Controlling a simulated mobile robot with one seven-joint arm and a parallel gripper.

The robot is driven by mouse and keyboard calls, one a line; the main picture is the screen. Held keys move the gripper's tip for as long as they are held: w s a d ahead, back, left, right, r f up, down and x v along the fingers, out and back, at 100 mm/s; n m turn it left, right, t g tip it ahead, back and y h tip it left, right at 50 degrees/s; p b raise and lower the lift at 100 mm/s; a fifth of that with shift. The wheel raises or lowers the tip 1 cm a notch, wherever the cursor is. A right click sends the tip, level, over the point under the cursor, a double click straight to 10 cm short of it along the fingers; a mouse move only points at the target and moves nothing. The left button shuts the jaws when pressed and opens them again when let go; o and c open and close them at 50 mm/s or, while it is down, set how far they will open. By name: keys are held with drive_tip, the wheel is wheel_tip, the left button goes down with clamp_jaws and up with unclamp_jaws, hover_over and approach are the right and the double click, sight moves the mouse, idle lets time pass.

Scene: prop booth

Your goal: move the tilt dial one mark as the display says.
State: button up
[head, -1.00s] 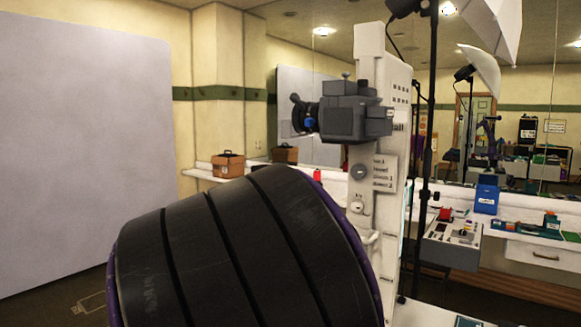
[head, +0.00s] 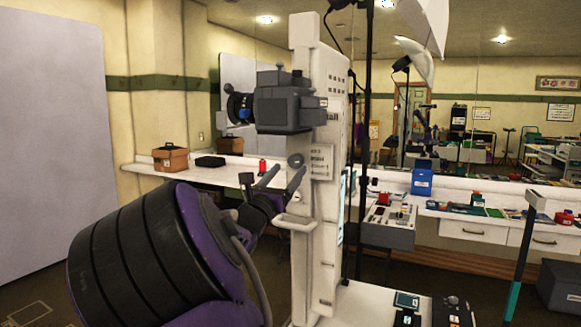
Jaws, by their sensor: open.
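A white camera column (head: 330,70) stands at the middle of the head view and carries a grey camera (head: 285,108). A round grey dial (head: 295,160) is on the column's front, beside a small plate with lines of text (head: 320,160); the text is too small to read. I cannot tell whether this is the tilt dial. My gripper (head: 284,174) is open, its two dark fingers pointing up and right just below and in front of the dial. Contact cannot be judged. The column face behind the fingers is partly hidden. A lit screen edge (head: 341,208) shows on the column's right side.
A white handle (head: 295,222) sticks out of the column below my gripper. A control box (head: 388,225) stands to the right. A counter (head: 215,175) with a brown box (head: 171,158) runs behind. A dark stand pole (head: 366,150) rises right of the column.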

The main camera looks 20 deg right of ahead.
sight(294, 163)
drive_tip(key=shift+x, duration=1.55)
drive_tip(key=shift+c, duration=0.2)
